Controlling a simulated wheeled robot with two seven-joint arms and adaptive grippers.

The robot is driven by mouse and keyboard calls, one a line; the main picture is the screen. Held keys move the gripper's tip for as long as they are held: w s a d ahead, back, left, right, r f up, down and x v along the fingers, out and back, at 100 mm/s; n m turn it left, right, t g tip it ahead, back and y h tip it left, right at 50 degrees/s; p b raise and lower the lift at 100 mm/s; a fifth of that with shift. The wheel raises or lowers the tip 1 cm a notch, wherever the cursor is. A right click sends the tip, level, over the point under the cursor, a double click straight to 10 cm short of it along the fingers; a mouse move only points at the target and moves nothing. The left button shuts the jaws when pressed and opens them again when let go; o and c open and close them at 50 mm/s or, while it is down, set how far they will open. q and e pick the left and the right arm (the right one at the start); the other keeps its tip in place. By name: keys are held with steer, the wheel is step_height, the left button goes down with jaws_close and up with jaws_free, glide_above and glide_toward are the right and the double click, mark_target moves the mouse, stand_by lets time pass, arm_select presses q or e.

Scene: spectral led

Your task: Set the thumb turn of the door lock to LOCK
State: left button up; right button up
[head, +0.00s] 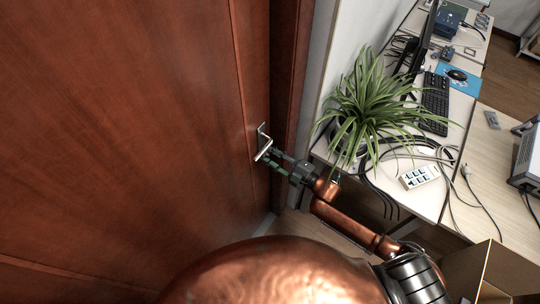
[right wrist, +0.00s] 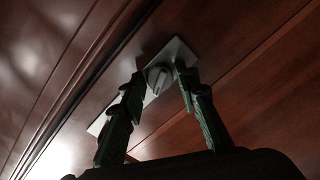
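The brown wooden door (head: 130,120) fills the left of the head view. Its silver lever handle (head: 263,152) is near the door's right edge. My right gripper (head: 270,158) is close beside the handle, its arm coming from the lower right. In the right wrist view, the grey round thumb turn (right wrist: 158,79) sits on a pale lock plate (right wrist: 176,52). The open fingers of my right gripper (right wrist: 159,72) stand on either side of it, with gaps visible. I cannot read any LOCK marking. My left gripper is not in view.
A spiky green plant (head: 368,105) stands on the desk right of the door frame. Cables and a power strip (head: 420,177) lie near the desk edge. An open cardboard box (head: 490,272) is at the lower right. The space before the door's left part is clear.

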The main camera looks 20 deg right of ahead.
jaws_close()
steer(key=shift+m+p, duration=2.65)
steer(key=shift+m, duration=2.35)
steer(key=shift+f, duration=0.1)
steer(key=shift+o, duration=2.1)
jaws_free()
